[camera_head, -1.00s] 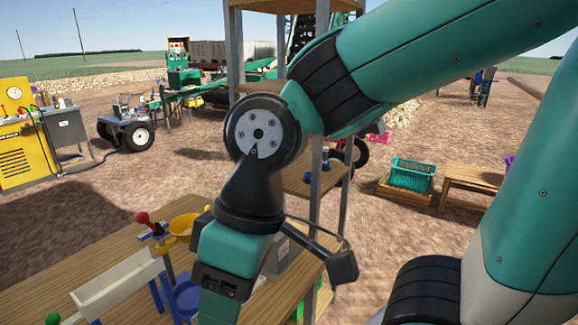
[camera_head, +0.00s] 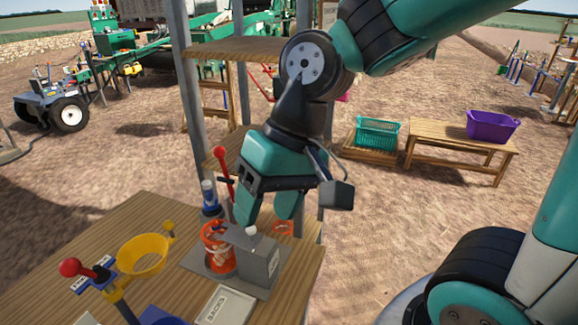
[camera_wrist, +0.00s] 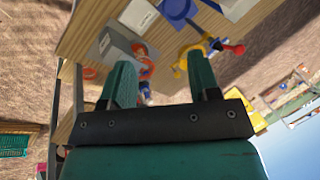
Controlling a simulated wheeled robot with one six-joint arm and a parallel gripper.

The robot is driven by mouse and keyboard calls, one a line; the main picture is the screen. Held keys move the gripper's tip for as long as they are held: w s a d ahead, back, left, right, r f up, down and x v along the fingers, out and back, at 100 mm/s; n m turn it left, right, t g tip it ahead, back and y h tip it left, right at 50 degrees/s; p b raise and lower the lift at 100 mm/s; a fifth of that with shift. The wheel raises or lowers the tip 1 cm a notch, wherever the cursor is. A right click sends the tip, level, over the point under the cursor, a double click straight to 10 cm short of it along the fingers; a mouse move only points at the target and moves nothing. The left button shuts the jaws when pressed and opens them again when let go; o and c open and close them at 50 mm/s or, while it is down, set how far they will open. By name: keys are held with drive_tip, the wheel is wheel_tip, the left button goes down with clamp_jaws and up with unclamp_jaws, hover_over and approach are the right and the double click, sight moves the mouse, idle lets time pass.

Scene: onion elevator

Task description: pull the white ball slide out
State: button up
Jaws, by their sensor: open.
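A small white ball (camera_head: 251,231) sits at the top edge of a grey box (camera_head: 259,262) on the wooden table's right end. The grey box also shows in the wrist view (camera_wrist: 113,52), left of my fingers. My gripper (camera_head: 266,212) points down just above and behind the box, its two teal fingers apart with nothing seen between them. In the wrist view, my gripper (camera_wrist: 162,72) also has its fingers spread. The ball is not touched as far as I can see. How the slide runs in the box is hidden.
An orange-red jar (camera_head: 217,248) stands left of the box. A red-knobbed lever (camera_head: 222,168) and a blue cylinder (camera_head: 210,196) rise behind it. A label plate (camera_head: 222,306) lies in front.

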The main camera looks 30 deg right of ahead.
drive_tip(key=w+d+f+m+t+b, duration=0.1)
drive_tip(key=w+d+f+m, duration=0.35)
drive_tip(key=w+m, duration=0.4)
drive_tip(key=w+d+f+m+t+b, duration=0.1)
drive_tip(key=w+d+f+m, duration=0.2)
drive_tip(key=w+d+m, duration=0.55)
drive_tip(key=shift+m, duration=0.5)
drive_tip(key=s+x, duration=0.1)
drive_tip(key=x, duration=0.4)
drive_tip(key=s+a+p+x, duration=0.1)
drive_tip(key=x, duration=0.5)
drive_tip(key=s+a+x, duration=0.1)
drive_tip(key=x, duration=0.5)
drive_tip(key=shift+w+a+p, duration=0.1)
drive_tip(key=shift+a+p, duration=0.2)
drive_tip(key=shift+r, duration=0.1)
drive_tip(key=shift+g, duration=0.3)
drive_tip(key=c, duration=1)
drive_tip(key=shift+s+d, duration=0.75)
drive_tip(key=shift+s, duration=0.3)
drive_tip(key=shift+s+d, duration=0.7)
drive_tip(key=shift+s, duration=0.35)
